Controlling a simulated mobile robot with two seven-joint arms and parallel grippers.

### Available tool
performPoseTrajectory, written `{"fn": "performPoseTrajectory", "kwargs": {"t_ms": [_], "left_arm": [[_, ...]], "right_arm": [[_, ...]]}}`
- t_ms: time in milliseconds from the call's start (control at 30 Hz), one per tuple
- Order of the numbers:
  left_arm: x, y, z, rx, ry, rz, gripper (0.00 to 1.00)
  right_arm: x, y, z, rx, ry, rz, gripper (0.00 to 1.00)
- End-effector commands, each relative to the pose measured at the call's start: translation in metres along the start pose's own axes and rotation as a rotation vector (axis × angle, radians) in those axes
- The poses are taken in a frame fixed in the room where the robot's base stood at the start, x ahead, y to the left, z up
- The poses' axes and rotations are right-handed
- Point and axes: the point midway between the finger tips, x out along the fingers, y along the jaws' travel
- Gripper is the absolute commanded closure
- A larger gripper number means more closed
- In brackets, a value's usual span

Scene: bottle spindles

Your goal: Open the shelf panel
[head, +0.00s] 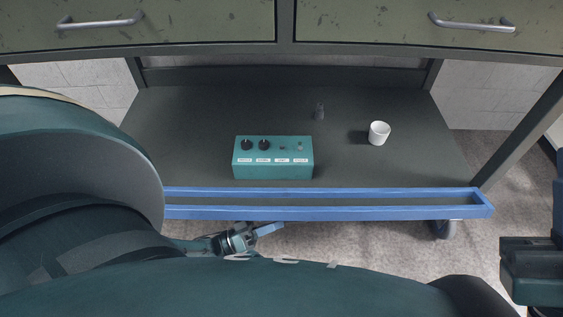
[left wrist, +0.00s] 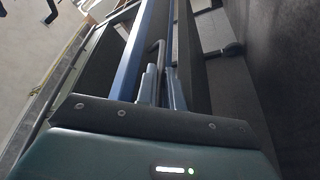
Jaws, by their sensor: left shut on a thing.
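The shelf panel (head: 330,213) is a long blue frame along the front edge of the low shelf. Its blue rail also shows in the left wrist view (left wrist: 131,60). My left gripper (head: 268,229) is in front of the panel, low and left of its middle. In the left wrist view its two fingers (left wrist: 162,88) are shut on a grey bar handle (left wrist: 160,50) beside the blue rail. The handle is mostly hidden in the head view.
On the dark shelf (head: 200,110) stand a teal control box (head: 272,165) with black knobs, a white cup (head: 379,133) and a small dark see-through object (head: 319,111). Two drawers with metal handles (head: 100,22) are above. Floor (head: 370,250) lies in front.

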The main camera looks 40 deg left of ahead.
Motion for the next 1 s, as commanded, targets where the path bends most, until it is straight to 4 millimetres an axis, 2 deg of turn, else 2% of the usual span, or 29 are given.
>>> {"fn": "performPoseTrajectory", "kwargs": {"t_ms": [500,533,800,1000], "left_arm": [[-0.0022,-0.0004,-0.0031,0.020,0.007,0.010,1.00],[-0.0022,-0.0004,-0.0032,0.020,0.007,0.010,0.90],[-0.0025,0.0000,-0.0023,0.019,0.005,0.011,0.69],[-0.0028,0.0006,-0.0014,0.017,0.004,0.012,0.69]], "right_arm": [[0.0000,-0.0004,0.0000,0.002,-0.001,-0.001,1.00],[0.0000,-0.0004,0.0000,0.002,-0.001,-0.001,1.00],[0.0000,-0.0004,0.0000,0.002,0.000,-0.001,1.00],[0.0000,-0.0003,0.0001,0.001,-0.001,0.000,1.00]]}}
